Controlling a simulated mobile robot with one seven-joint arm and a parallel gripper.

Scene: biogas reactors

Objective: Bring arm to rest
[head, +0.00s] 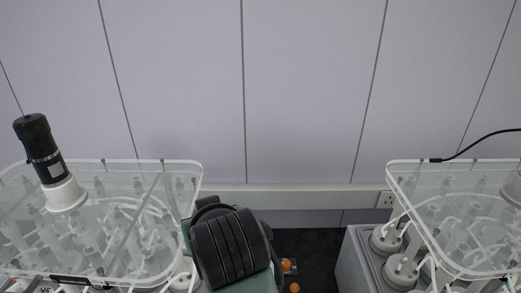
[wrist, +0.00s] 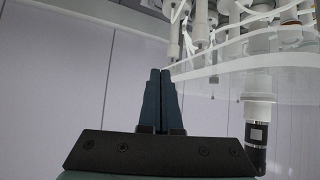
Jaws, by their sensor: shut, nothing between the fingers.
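My gripper (wrist: 160,72) shows in the wrist view with its two dark fingers side by side, closed together with nothing between them. The wrist picture appears upside down. The rim of a clear bath (wrist: 245,50) with glassware lies beyond the fingertips and to their right; I cannot tell how close it is. In the head view my arm (head: 231,247) stands at the bottom centre, beside the right end of the left bath (head: 150,163). The gripper itself does not show in the head view.
A black stirrer motor (head: 38,137) on a white collar stands upright on the left bath. A second clear bath (head: 440,163) is at the right, with white-capped bottles (head: 386,238) beside it. Dark floor shows between them. A panelled wall (head: 300,90) is behind.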

